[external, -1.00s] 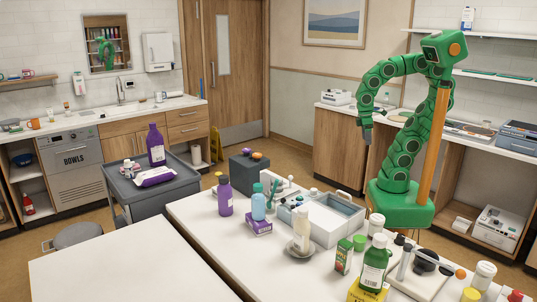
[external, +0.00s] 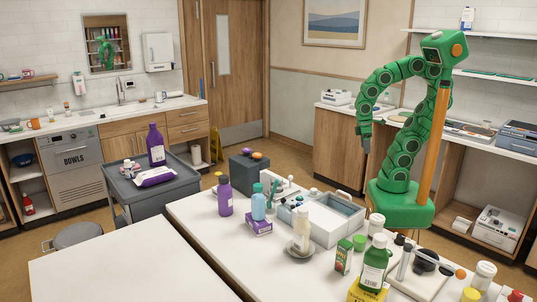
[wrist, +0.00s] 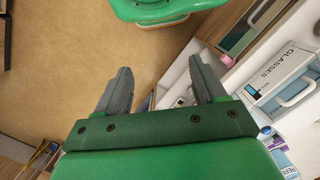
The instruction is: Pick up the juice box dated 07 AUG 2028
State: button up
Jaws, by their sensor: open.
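A small green carton with a red and white front (external: 343,257) stands upright on the white table in the external view, left of a green bottle. It looks like a juice box, but its date is too small to read. My gripper (external: 366,147) hangs from the raised arm, pointing down, high above and behind the table and well apart from the carton. In the wrist view my gripper (wrist: 160,66) is open and empty, with floor between the fingers. No juice box can be made out in the wrist view.
A green bottle (external: 374,268), a yellow box (external: 366,292), a green-lidded cup (external: 359,242) and a white bottle (external: 301,229) crowd around the carton. The table's left part (external: 215,245) is bare.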

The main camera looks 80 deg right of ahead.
jog(key=shift+o, duration=0.2)
dwell(0.3)
jog(key=shift+o, duration=0.8)
